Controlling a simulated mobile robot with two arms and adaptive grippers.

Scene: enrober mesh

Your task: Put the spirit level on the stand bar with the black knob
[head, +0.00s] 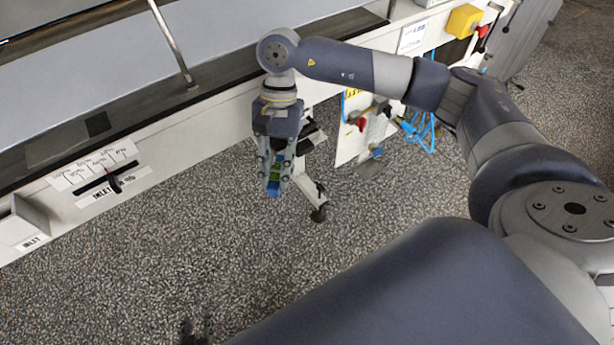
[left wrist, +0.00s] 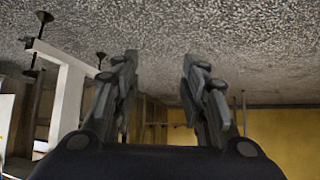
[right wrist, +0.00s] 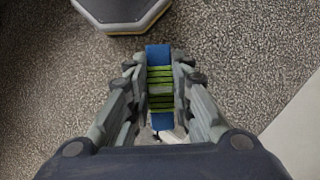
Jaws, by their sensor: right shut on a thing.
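The spirit level is a short block with blue ends and a green ribbed middle. It shows between the fingers of my right gripper (head: 274,180) in the head view, and upright in the right wrist view (right wrist: 160,90). My right gripper is shut on it, above the floor beside the machine. A white stand bar (head: 308,187) with black foot or knob parts lies just right of and beyond the gripper, partly hidden. A white stand with black parts also shows in the left wrist view (left wrist: 68,100). My left gripper (left wrist: 158,58) is open and empty.
The white machine frame (head: 205,120) with its inlet slider (head: 113,183) runs along the left and back. A panel with a red knob and blue cables (head: 420,132) is right of the stand.

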